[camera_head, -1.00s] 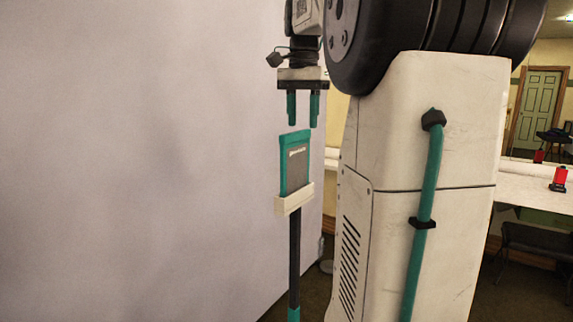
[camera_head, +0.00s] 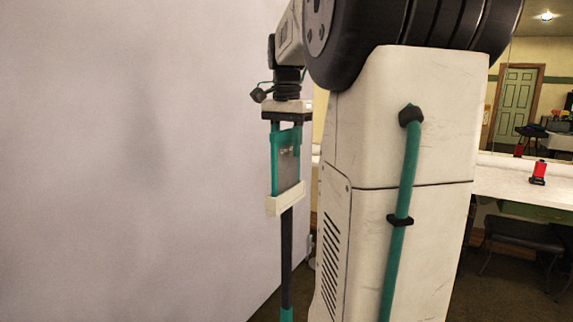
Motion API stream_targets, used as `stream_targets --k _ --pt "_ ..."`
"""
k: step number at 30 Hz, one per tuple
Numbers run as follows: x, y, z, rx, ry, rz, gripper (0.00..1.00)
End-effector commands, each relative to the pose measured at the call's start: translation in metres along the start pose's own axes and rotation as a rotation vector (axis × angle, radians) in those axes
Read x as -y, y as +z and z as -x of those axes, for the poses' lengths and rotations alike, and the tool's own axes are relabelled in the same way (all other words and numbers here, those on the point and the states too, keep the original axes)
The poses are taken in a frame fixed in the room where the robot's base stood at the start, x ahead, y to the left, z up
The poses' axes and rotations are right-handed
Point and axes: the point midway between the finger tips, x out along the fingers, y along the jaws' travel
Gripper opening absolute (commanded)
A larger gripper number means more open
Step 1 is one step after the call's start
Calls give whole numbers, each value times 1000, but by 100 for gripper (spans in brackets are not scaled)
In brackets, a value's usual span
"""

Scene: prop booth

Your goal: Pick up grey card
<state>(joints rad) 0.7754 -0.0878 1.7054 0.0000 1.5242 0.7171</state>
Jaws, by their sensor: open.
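The grey card (camera_head: 288,170) has a teal border and small pale lettering near its top. It stands upright in a cream holder (camera_head: 286,200) on top of a dark pole with a teal lower section. My gripper (camera_head: 286,144) points straight down at the card's top end. Its teal fingers are apart and overlap the card's upper part in this view, seemingly one on each side. The teal fingers and teal border blend, so I cannot tell whether they touch the card.
A plain pale wall (camera_head: 130,160) fills the left side, close behind the card. My own arm and body block the middle right. At the far right, a white counter (camera_head: 525,183) bears a red item (camera_head: 538,173), with a dark stool (camera_head: 525,235) below.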

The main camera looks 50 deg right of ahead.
Motion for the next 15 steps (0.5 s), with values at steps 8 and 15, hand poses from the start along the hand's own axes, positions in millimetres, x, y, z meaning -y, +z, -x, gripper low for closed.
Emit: stream_targets --k 8,15 --pt "0 0 0 0 0 0 41" --pt "0 0 -3 0 0 0 41"
